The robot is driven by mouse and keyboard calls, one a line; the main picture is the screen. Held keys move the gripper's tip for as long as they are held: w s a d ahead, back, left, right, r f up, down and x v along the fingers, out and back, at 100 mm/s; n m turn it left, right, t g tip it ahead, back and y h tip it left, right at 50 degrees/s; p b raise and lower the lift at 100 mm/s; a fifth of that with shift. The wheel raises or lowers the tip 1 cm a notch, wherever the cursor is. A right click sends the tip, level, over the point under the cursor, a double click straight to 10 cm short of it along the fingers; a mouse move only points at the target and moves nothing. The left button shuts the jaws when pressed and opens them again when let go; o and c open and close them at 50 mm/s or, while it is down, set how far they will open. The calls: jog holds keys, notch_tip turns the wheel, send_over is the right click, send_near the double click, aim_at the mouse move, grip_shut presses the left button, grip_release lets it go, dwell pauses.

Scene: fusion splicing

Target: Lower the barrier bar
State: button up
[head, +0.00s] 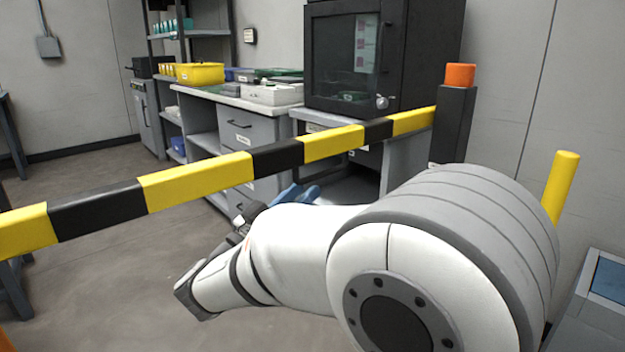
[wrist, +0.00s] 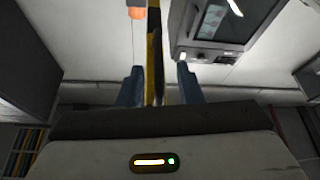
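The yellow-and-black barrier bar (head: 220,172) crosses the head view, from the lower left up to a dark post (head: 454,125) with an orange cap (head: 460,75). It slants in the picture; I cannot tell its true tilt. My gripper (head: 293,194) has blue fingers, below the bar in the head view and partly hidden by my arm. In the wrist view, my gripper (wrist: 160,86) is open, its fingers apart. The bar (wrist: 155,45) shows as a narrow strip in the gap between them, touching neither finger visibly. I cannot tell how far it is from them.
Behind the bar are a grey bench (head: 240,103) with drawers and a dark glass-fronted cabinet (head: 350,60). A yellow bin (head: 200,73) sits at the back left. A yellow post (head: 562,185) stands at the right. Floor (head: 110,270) is clear at lower left.

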jog(key=shift+v, duration=1.6)
jog(key=s+d+r+n+g+y+p, duration=0.2)
jog(key=s+d+r+g+y+p, duration=0.15)
jog(key=d+g+p, duration=0.5)
jog(key=s+d+r+n+g+y+p, duration=0.2)
jog(key=s+d+r+g+p, duration=0.25)
jog(key=d+p, duration=0.65)
jog(key=s+a+r+n+y+p, duration=0.3)
jog(key=s+r+y+p, duration=0.5)
jog(key=p, duration=1.1)
notch_tip(320, 180, up, 4)
jog(key=a+y, duration=0.1)
jog(key=y, duration=0.2)
jog(key=shift+p, duration=0.35)
jog(key=shift+f, duration=0.1)
